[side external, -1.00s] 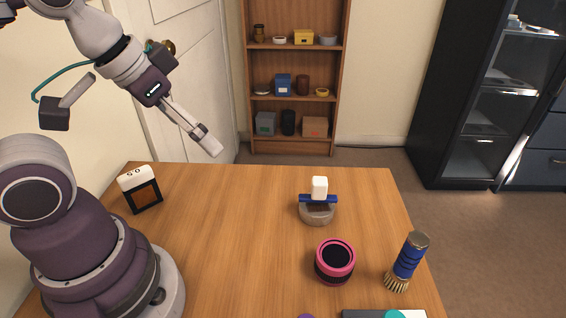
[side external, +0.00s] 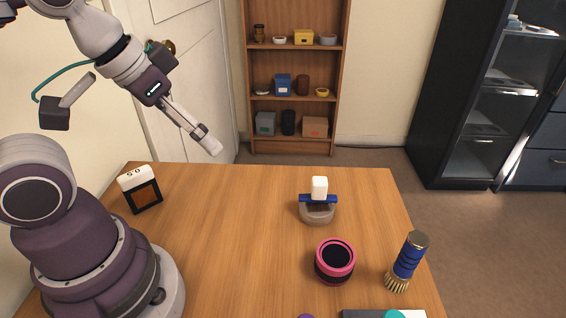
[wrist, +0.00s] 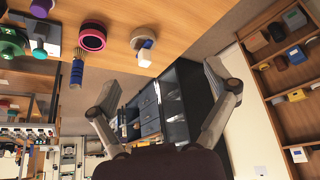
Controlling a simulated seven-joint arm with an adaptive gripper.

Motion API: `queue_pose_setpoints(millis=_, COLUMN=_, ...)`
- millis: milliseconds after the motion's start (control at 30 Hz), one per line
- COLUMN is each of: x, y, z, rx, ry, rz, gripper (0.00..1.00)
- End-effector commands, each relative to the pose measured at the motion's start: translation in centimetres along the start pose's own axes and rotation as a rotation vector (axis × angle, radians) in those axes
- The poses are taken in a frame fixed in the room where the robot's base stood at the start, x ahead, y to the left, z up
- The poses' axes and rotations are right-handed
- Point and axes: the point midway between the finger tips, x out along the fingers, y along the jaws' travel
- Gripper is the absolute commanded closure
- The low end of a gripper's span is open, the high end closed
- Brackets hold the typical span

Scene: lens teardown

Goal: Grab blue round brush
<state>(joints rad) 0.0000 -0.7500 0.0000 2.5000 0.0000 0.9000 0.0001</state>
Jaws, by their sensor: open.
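My gripper (side external: 214,147) is high above the far left side of the table, well away from the brush. In the wrist view my gripper (wrist: 164,90) has its two fingers spread wide with nothing between them.
A pink and black ring-shaped part (side external: 334,262) stands left of the brush. Behind it is a grey round dish (side external: 317,213) with a blue and white piece on it. A black-framed white-topped block (side external: 141,190) stands at left. The table's middle (side external: 230,225) is clear.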

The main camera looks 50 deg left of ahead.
Motion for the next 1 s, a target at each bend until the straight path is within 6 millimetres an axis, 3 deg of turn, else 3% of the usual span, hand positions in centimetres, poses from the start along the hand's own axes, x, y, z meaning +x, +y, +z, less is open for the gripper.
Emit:
queue_pose_setpoints(millis=33, x=0.0, y=0.0, z=0.0, rx=0.000, ry=0.000, rz=0.000, gripper=0.28)
queue_pose_setpoints(millis=133, x=0.0, y=0.0, z=0.0, rx=0.000, ry=0.000, rz=0.000, gripper=0.40)
queue_pose_setpoints(millis=433, x=0.0, y=0.1, z=-0.2, rx=0.004, ry=-0.001, rz=0.002, gripper=0.40)
queue_pose_setpoints(millis=567, x=0.1, y=1.8, z=-3.1, rx=0.069, ry=-0.020, rz=0.038, gripper=0.40)
queue_pose_setpoints(millis=667, x=1.2, y=5.4, z=-7.0, rx=0.165, ry=-0.044, rz=0.086, gripper=0.40)
queue_pose_setpoints(millis=800, x=4.2, y=12.5, z=-10.5, rx=0.298, ry=-0.073, rz=0.147, gripper=0.40)
queue_pose_setpoints(millis=900, x=6.4, y=17.4, z=-11.1, rx=0.374, ry=-0.086, rz=0.181, gripper=0.40)
queue_pose_setpoints(millis=1000, x=8.0, y=20.9, z=-10.7, rx=0.425, ry=-0.094, rz=0.201, gripper=0.40)
